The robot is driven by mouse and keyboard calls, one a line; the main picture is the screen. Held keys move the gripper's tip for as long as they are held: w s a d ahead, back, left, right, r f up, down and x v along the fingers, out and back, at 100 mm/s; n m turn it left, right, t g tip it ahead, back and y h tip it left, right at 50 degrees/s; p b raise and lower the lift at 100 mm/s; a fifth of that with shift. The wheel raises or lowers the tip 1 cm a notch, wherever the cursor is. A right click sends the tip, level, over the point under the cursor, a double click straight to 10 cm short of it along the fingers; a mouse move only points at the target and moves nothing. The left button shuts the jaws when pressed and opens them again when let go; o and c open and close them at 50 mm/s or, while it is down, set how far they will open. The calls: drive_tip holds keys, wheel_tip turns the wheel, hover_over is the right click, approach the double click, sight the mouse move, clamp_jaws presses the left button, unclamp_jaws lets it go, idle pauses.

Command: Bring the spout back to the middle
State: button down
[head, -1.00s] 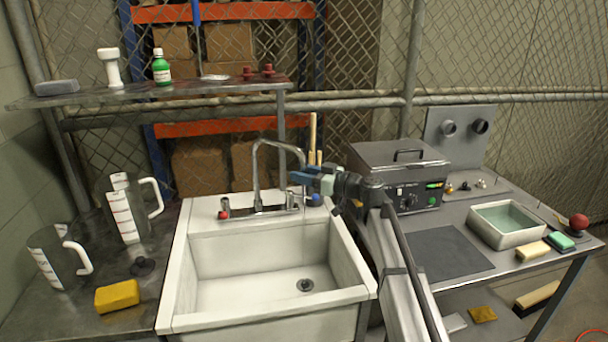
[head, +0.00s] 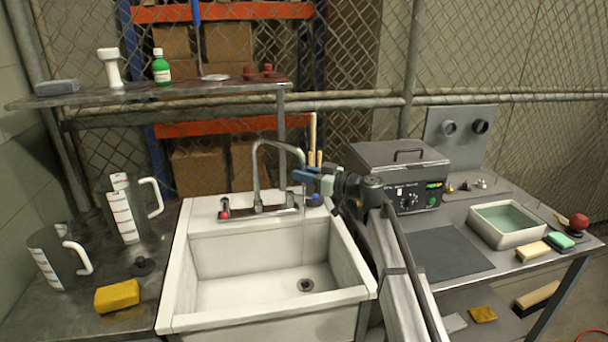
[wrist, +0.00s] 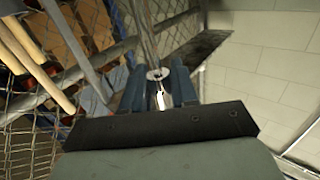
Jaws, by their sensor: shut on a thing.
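The chrome faucet spout (head: 257,165) rises from the back ledge of the white sink (head: 177,290) and arches over to the right, its end over the right part of the basin. My gripper (head: 304,177) reaches in from the right at the spout's end. In the wrist view, my gripper's two blue fingers (wrist: 158,88) are shut on the spout (wrist: 152,45), with its round open end between them. The red tap (head: 224,213) and blue tap (head: 315,199) sit at either side of the faucet base.
A grey lidded machine (head: 400,170) stands right of the sink near my arm. A tray of liquid (head: 507,240) is farther right. Measuring jugs (head: 62,258) and a yellow sponge (head: 117,296) are on the left. Wooden handles (head: 313,135) stand behind the spout's end.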

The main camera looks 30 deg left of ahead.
drive_tip(key=s+a+m+t, duration=0.3)
drive_tip(key=s+a, duration=0.3)
drive_tip(key=s, duration=0.6)
drive_tip(key=shift+s+t, duration=0.3)
drive_tip(key=shift+t, duration=0.5)
drive_tip(key=c, duration=1)
unclamp_jaws()
